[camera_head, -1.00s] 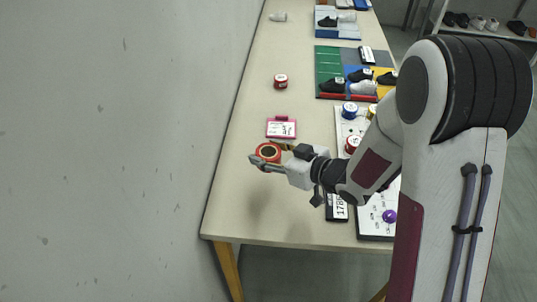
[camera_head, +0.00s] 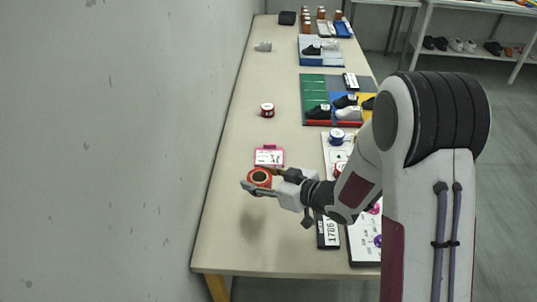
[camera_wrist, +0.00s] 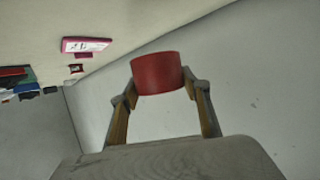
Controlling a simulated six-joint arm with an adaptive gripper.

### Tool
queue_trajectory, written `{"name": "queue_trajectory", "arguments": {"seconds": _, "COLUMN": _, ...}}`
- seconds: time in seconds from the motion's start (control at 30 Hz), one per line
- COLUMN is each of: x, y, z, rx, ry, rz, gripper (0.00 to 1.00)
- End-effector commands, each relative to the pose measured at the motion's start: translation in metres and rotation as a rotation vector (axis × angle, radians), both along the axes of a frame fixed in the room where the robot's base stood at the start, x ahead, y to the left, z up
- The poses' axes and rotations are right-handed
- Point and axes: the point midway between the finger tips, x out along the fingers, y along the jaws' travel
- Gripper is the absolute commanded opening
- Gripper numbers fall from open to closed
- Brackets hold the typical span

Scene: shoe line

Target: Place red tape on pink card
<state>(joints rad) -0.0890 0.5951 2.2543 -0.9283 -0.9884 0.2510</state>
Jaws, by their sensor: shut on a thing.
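My gripper (camera_head: 262,184) is shut on a red tape roll (camera_head: 259,178), which shows a dark hole in its middle. In the wrist view the red tape (camera_wrist: 158,73) sits between the two fingertips. The pink card (camera_head: 269,157) lies on the table just beyond the tape, with a white printed face and a pink clip edge. The pink card also shows in the wrist view (camera_wrist: 86,45), apart from the tape. A shadow on the table in front suggests the tape is held above the surface.
Another red roll (camera_head: 267,110) stands farther back on the table (camera_head: 222,235). A white board with several rolls, including a blue one (camera_head: 336,137), lies right of the card, partly behind my arm. A coloured mat (camera_head: 313,88) with shoes is beyond. A wall (camera_head: 110,150) borders the left.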

Motion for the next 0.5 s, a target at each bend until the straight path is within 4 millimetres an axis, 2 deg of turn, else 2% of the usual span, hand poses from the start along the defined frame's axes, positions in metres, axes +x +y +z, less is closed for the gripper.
{"name": "queue_trajectory", "arguments": {"seconds": 0.5, "x": 0.094, "y": -0.004, "z": 0.001, "rx": 0.0, "ry": -0.003, "rz": -0.013, "gripper": 0.24}}
